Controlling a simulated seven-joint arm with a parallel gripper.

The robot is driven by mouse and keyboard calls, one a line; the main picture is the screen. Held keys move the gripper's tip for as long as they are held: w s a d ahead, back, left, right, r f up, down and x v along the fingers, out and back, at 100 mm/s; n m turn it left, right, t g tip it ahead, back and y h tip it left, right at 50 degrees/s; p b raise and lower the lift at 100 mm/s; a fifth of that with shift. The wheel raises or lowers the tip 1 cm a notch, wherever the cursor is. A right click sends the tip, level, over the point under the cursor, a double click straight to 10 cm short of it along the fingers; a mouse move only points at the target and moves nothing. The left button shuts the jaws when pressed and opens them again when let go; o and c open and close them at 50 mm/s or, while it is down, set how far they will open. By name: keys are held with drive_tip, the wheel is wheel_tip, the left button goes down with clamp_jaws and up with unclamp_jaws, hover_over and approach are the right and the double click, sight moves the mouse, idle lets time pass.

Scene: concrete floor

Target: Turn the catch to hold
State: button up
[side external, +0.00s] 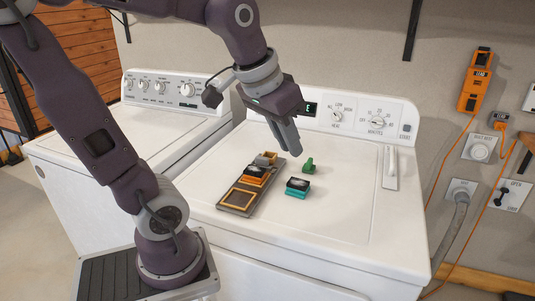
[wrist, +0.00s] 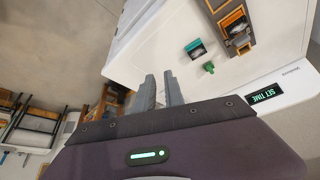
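A dark tray (side external: 256,199) lies on the white dryer top. Its near slot is an empty yellow frame (side external: 240,199); an orange block with a dark top (side external: 255,176) sits in the middle. A small grey and orange piece (side external: 267,158) is at the far end; I cannot tell whether it is the catch. A teal block with a dark top (side external: 298,187) and a small green piece (side external: 309,166) stand right of the tray. The green piece also shows in the wrist view (wrist: 209,68). My gripper (side external: 292,150) is above the dryer, fingers slightly apart, empty, touching nothing.
The dryer's control panel (side external: 350,112) rises behind. A white handle-like part (side external: 390,167) is at the dryer top's right. A washer (side external: 120,150) stands left. The dryer's front right top is clear.

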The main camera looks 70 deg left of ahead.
drive_tip(key=w+a+n, duration=0.1)
drive_tip(key=w+a, duration=0.1)
drive_tip(key=a, duration=0.2)
drive_tip(key=w+a+f+n, duration=0.1)
drive_tip(key=w+a, duration=0.2)
drive_tip(key=a, duration=0.1)
drive_tip(key=w+a+f+n+g, duration=0.1)
drive_tip(key=w+a, duration=0.1)
drive_tip(key=a, duration=0.3)
drive_tip(key=shift+w+f+y, duration=0.2)
drive_tip(key=shift+w+y, duration=0.1)
drive_tip(key=shift+y, duration=0.1)
clamp_jaws()
drive_tip(key=n+g, duration=0.1)
drive_tip(key=n, duration=0.2)
hover_over(264, 162)
drive_tip(key=w+a, duration=0.2)
drive_tip(key=w, duration=0.1)
wheel_tip(264, 162, down, 7)
drive_tip(key=shift+s+d+r+y, duration=0.1)
drive_tip(key=shift+s+y, duration=0.15)
drive_tip(key=shift+y, duration=0.05)
drive_tip(key=x, duration=1)
drive_tip(key=shift+s+d, duration=0.95)
drive_tip(key=shift+s, duration=0.05)
drive_tip(key=shift+s+d, duration=0.4)
drive_tip(key=shift+d, duration=0.05)
